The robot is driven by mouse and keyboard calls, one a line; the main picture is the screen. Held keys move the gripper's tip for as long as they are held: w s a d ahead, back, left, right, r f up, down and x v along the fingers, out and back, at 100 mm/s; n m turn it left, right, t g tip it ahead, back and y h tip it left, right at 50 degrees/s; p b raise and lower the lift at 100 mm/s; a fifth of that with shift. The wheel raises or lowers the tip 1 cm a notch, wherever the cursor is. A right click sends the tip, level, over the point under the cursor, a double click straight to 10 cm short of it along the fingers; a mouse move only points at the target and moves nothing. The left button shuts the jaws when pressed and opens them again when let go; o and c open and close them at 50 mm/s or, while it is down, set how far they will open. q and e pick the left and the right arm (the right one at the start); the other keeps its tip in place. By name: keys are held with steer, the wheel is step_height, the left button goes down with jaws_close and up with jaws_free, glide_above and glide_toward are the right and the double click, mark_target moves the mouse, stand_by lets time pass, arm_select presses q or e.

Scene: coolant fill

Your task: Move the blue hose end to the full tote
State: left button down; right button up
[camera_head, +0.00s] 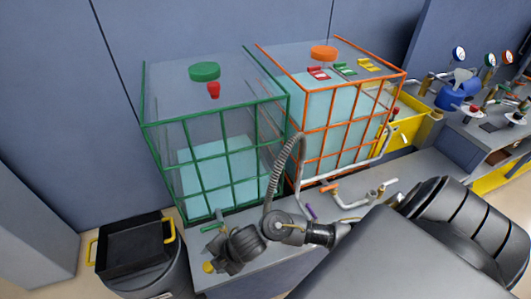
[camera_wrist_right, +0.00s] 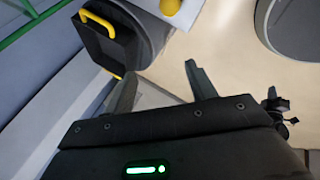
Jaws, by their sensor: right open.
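The full tote (camera_head: 341,113) has an orange frame and teal liquid almost to its top. The tote (camera_head: 219,147) left of it has a green frame and low liquid. A grey corrugated hose (camera_head: 276,180) arches in front of both totes; its lower part goes behind my right arm. I cannot make out a blue hose end. My right gripper (camera_head: 226,264) is low in front of the green-framed tote, at the bench's left end. In the right wrist view its fingers (camera_wrist_right: 162,82) are apart with nothing between them. My left gripper is not in view.
A black bin (camera_head: 133,245) with yellow handles sits on a grey drum at the lower left; the bin also shows in the right wrist view (camera_wrist_right: 101,45). Pipes with green (camera_head: 212,226), purple (camera_head: 310,212) and orange (camera_head: 329,187) handles run along the bench. A blue can (camera_head: 457,95) stands farther right.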

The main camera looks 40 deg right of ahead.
steer(key=d+n+g+h, duration=0.1)
steer(key=d+n+g, duration=0.1)
steer(key=d, duration=0.5)
steer(key=w+d+n+g+h, duration=0.1)
steer(key=d+n, duration=0.3)
steer(key=d, duration=0.4)
steer(key=w+d+n+g+h, duration=0.1)
steer(key=d+n+g+h, duration=0.1)
steer(key=d, duration=0.5)
steer(key=shift+w+d+r+n+g+h+p, duration=0.15)
steer(key=shift+n+g+h+p, duration=0.15)
steer(key=shift+n, duration=0.6)
steer(key=shift+f, duration=0.25)
step_height(320, 180, down, 10)
steer(key=shift+f+b, duration=0.2)
steer(key=shift+b, duration=0.4)
